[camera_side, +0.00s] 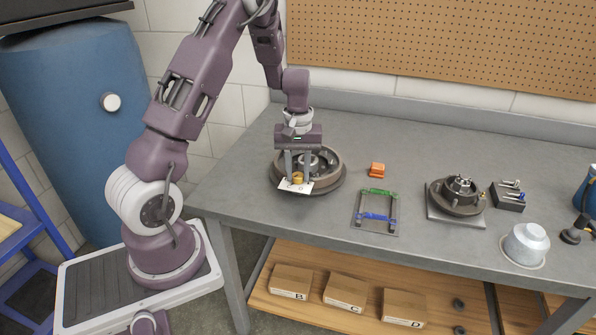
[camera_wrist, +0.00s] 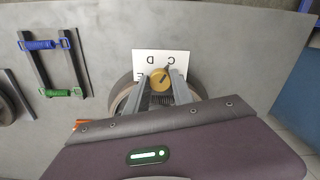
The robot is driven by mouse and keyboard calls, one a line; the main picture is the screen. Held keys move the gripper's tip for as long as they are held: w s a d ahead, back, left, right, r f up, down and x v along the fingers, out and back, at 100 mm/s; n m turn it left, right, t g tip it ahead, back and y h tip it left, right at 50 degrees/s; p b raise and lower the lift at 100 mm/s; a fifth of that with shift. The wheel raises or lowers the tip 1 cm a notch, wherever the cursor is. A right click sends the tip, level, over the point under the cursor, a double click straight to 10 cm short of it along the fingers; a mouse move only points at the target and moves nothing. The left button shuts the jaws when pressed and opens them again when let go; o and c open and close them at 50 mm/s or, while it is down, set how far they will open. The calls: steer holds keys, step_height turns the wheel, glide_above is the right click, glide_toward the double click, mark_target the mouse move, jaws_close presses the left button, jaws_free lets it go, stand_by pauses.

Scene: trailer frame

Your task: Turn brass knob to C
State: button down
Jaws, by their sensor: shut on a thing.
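The brass knob (camera_side: 297,178) is a small round yellow knob on a white card (camera_side: 292,188) at the front of a dark round drum (camera_side: 335,180). In the wrist view the knob (camera_wrist: 160,79) sits over the card (camera_wrist: 174,58), which bears dark letters seen upside down. C and D can be read, and another letter is partly covered. My gripper (camera_side: 298,180) points down with a finger on each side of the knob, shut on it. The fingers (camera_wrist: 160,84) also show in the wrist view. Which letter the knob points to is too small to tell.
To the right on the grey bench are an orange block (camera_side: 377,170), a frame with green and blue bars (camera_side: 376,213), a hub on a plate (camera_side: 457,195) and a light grey cup (camera_side: 526,244). Boxes stand on the shelf below. The bench's front left is clear.

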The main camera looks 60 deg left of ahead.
mark_target(299, 176)
stand_by(0.3)
steer(key=c, duration=1.1)
jaws_free()
steer(key=shift+r, duration=0.1)
step_height(299, 176, up, 7)
steer(key=shift+d+r, duration=0.2)
steer(key=s+d+r+m+t, duration=0.3)
steer(key=s+d+r+m, duration=0.2)
steer(key=d+r, duration=0.7)
steer(key=s+d+r+m+t, duration=0.1)
steer(key=s+d+m, duration=0.1)
steer(key=s, duration=0.3)
steer(key=s+d+r+m, duration=0.1)
steer(key=s+d+m, duration=0.1)
steer(key=s+d, duration=0.2)
steer(key=s+d+m+t, duration=0.1)
steer(key=s+d+m, duration=0.2)
steer(key=s, duration=0.2)
steer(key=shift+s+d+r+t, duration=0.2)
steer(key=shift+s+r+t, duration=0.1)
steer(key=shift+s+r, duration=0.1)
